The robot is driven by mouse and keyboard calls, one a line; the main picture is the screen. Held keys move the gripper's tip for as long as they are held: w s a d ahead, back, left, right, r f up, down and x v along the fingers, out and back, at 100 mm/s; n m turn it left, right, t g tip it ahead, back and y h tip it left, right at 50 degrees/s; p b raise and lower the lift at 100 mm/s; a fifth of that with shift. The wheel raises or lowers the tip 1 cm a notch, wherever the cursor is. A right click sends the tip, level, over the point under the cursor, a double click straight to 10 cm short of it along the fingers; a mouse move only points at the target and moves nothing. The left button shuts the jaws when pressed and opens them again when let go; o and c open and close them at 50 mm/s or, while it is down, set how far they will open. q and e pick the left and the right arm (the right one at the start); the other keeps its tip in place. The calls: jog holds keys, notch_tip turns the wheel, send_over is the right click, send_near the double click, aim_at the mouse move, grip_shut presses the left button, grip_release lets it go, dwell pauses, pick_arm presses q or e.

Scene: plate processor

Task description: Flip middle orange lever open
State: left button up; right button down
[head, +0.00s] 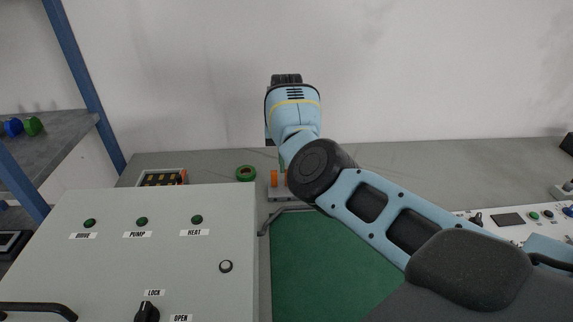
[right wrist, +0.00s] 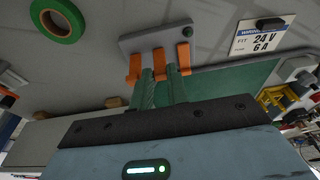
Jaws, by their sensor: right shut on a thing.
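Three orange levers stand in a row on a grey mounting plate (right wrist: 140,42) in the right wrist view: the left lever (right wrist: 135,66), the middle lever (right wrist: 160,58) and the right lever (right wrist: 184,58). My right gripper (right wrist: 161,76) has its green fingers on either side of the middle lever and is shut on it. The lower part of that lever is between the fingers. In the head view the left lever (head: 274,178) shows beside my right arm, which hides most of the plate and the gripper's fingers. My left gripper is not in view.
A green tape roll (head: 246,173) lies left of the levers. A large grey control cabinet (head: 180,260) stands in front at left. A green panel (head: 315,270) lies below my right arm.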

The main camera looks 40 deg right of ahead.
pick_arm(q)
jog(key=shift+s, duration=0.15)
pick_arm(e)
jog(key=shift+a+f, duration=0.1)
jog(key=shift+f, duration=0.1)
jog(key=c, duration=1.6)
grip_release()
jog(key=shift+c, duration=0.2)
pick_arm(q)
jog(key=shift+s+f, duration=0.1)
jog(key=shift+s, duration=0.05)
pick_arm(e)
jog(key=shift+r, duration=0.1)
